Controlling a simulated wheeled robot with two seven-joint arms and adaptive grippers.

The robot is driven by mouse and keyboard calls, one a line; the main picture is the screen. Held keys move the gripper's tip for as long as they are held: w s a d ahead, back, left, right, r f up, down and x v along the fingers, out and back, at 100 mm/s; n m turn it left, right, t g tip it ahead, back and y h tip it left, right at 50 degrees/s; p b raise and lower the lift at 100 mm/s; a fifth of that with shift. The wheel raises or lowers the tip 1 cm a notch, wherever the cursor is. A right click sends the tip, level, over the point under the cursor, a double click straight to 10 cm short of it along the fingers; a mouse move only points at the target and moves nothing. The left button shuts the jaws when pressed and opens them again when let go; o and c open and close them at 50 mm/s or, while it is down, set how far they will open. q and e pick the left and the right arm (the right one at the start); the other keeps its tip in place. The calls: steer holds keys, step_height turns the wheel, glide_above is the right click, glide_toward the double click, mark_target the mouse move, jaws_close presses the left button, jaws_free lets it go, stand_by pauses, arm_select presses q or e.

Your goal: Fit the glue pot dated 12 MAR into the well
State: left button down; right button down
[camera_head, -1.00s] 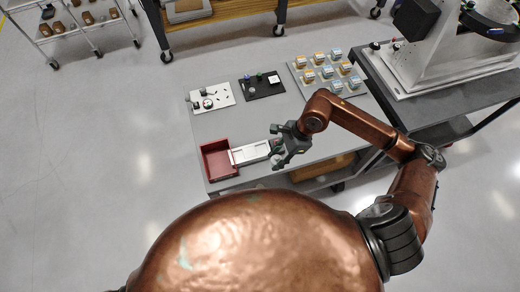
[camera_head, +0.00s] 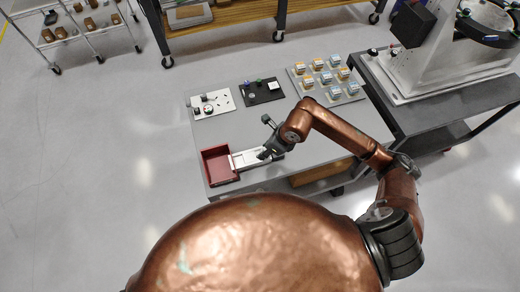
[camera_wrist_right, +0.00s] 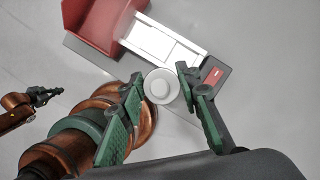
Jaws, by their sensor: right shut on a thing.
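My right gripper (camera_head: 268,146) is low over the right end of the white fixture (camera_head: 240,161). In the right wrist view its green fingers (camera_wrist_right: 160,88) are shut on a round white-topped pot (camera_wrist_right: 160,86). The date on the pot cannot be read. The well is not clearly seen, and I cannot tell whether the pot touches anything below. A small dark gripper, apparently my left (camera_wrist_right: 44,96), shows at the left edge of the wrist view.
A red bin (camera_head: 204,156) adjoins the fixture's left end. Several pots with orange and blue labels stand on a grey tray (camera_head: 349,97) at the back right. White (camera_head: 222,93) and black (camera_head: 251,100) plates with small parts lie behind. The grey tabletop (camera_head: 225,130) is clear between.

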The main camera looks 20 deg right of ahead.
steer(key=w+f, duration=0.4)
steer(key=f, duration=0.1)
steer(key=shift+w, duration=0.15)
steer(key=shift+w+f, duration=0.3)
steer(key=shift+f, duration=0.1)
step_height(320, 180, down, 3)
steer(key=shift+w+p, duration=0.1)
steer(key=shift+p, duration=0.4)
arm_select(q)
steer(key=shift+w+r, duration=0.15)
steer(key=shift+r, duration=0.45)
arm_select(e)
steer(key=shift+f, duration=0.1)
arm_select(q)
steer(key=shift+f, duration=0.1)
arm_select(e)
steer(key=shift+f, duration=0.15)
steer(key=c, duration=1.4)
jaws_free()
